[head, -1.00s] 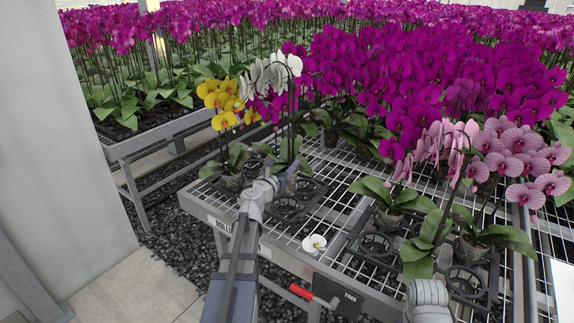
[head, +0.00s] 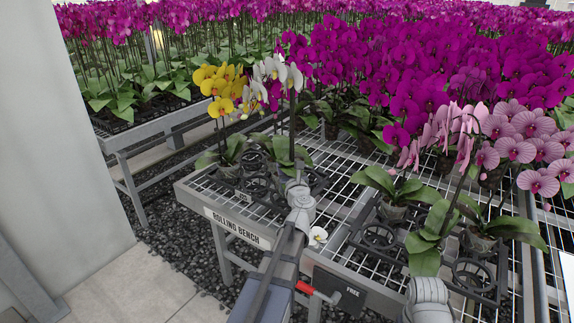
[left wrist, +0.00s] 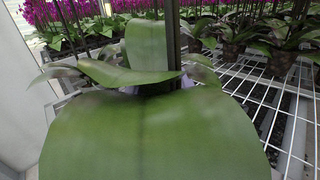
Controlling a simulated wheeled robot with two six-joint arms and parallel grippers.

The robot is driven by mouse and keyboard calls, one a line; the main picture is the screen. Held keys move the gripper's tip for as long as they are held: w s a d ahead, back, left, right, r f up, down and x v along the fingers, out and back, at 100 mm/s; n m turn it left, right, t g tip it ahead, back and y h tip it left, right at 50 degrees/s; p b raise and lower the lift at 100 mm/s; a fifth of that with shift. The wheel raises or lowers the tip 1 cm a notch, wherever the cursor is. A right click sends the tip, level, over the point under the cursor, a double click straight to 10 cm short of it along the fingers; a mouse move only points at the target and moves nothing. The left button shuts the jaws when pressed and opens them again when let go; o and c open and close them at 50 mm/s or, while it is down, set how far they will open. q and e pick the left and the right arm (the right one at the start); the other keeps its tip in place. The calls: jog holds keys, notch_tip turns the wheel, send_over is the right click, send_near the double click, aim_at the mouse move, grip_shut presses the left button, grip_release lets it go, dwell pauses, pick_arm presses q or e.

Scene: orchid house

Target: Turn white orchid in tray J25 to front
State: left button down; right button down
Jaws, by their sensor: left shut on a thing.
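The white orchid (head: 270,70) stands upright at the right of the black tray (head: 262,199) at the bench's left end. Its blooms partly overlap the purple ones behind. My left gripper (head: 297,178) is low at this plant and shut on it; its fingers and the pot are largely hidden. In the left wrist view a broad green leaf (left wrist: 150,135) fills the foreground, with a dark upright stem (left wrist: 172,45) behind. A yellow orchid (head: 222,88) stands in the same tray to the left.
The rolling bench (head: 236,228) has a wire mesh top. A second black tray (head: 358,247) with pink orchids (head: 515,150) stands to the right. Dense purple orchids (head: 400,70) stand behind. A loose white bloom (head: 318,236) and a red handle (head: 305,287) are at the front edge.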

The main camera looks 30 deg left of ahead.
pick_arm(q)
jog(key=shift+f, duration=0.1)
jog(key=shift+f+b, duration=2.05)
jog(key=shift+b, duration=0.05)
jog(key=shift+r, duration=0.1)
notch_tip(320, 180, up, 9)
jog(key=p, duration=0.9)
jog(key=shift+r, duration=0.1)
notch_tip(320, 180, down, 10)
jog(key=b, duration=1)
jog(key=shift+f, duration=0.2)
